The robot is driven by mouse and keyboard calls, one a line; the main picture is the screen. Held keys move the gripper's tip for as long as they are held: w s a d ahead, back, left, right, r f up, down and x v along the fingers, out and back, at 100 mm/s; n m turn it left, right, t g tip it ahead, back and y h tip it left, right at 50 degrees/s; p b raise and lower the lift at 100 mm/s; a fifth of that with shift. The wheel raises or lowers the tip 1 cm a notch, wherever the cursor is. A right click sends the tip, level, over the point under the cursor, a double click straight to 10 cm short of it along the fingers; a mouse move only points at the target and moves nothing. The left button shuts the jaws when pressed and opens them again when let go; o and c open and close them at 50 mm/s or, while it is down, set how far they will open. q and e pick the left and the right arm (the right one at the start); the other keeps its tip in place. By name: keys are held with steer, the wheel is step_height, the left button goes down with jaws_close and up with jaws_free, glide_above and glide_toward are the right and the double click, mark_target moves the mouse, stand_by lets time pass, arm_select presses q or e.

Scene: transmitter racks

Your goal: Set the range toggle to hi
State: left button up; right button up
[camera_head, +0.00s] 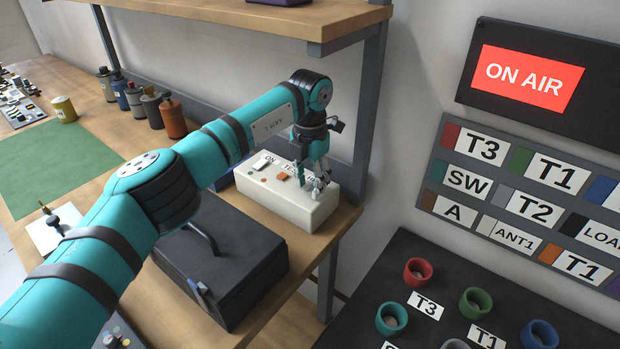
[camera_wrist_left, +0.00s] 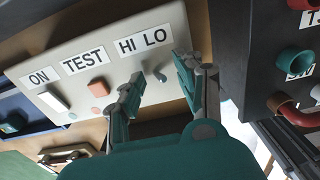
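The cream control box (camera_head: 285,212) stands on the wooden bench in the head view, and its top face (camera_wrist_left: 92,62) fills much of the left wrist view. Its labels read ON, TEST and HI LO. The small grey range toggle (camera_wrist_left: 160,75) sits below the HI LO label (camera_wrist_left: 143,40); which way it leans I cannot tell clearly. My left gripper (camera_head: 313,186) is over the right end of the box. In the left wrist view its fingers (camera_wrist_left: 159,67) are spread, one on each side of the toggle, with visible gaps. The right gripper is not in view.
A white rocker (camera_wrist_left: 53,101) and an orange button (camera_wrist_left: 99,88) are on the same face. A dark case (camera_head: 225,262) with a handle stands in front of the box. A shelf post (camera_head: 368,95) rises behind. A panel of coloured jacks (camera_head: 440,315) is at right.

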arm_select(q)
jaws_close()
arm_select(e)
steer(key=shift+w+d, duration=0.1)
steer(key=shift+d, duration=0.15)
arm_select(q)
steer(key=shift+a, duration=0.1)
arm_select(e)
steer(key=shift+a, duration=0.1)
arm_select(q)
steer(key=shift+a+g+h, duration=0.1)
steer(key=shift+g+h, duration=0.2)
steer(key=shift+h, duration=0.1)
steer(key=shift+w+a+f+g+h, duration=0.1)
steer(key=shift+w+g+h, duration=0.1)
steer(key=shift+h, duration=0.15)
steer(key=shift+w+a+g+h, duration=0.1)
steer(key=shift+g+h, duration=0.1)
steer(key=shift+h, duration=0.15)
steer(key=shift+a+g+h+b, duration=0.1)
steer(key=shift+g+h+b, duration=0.45)
steer(key=shift+b, duration=0.5)
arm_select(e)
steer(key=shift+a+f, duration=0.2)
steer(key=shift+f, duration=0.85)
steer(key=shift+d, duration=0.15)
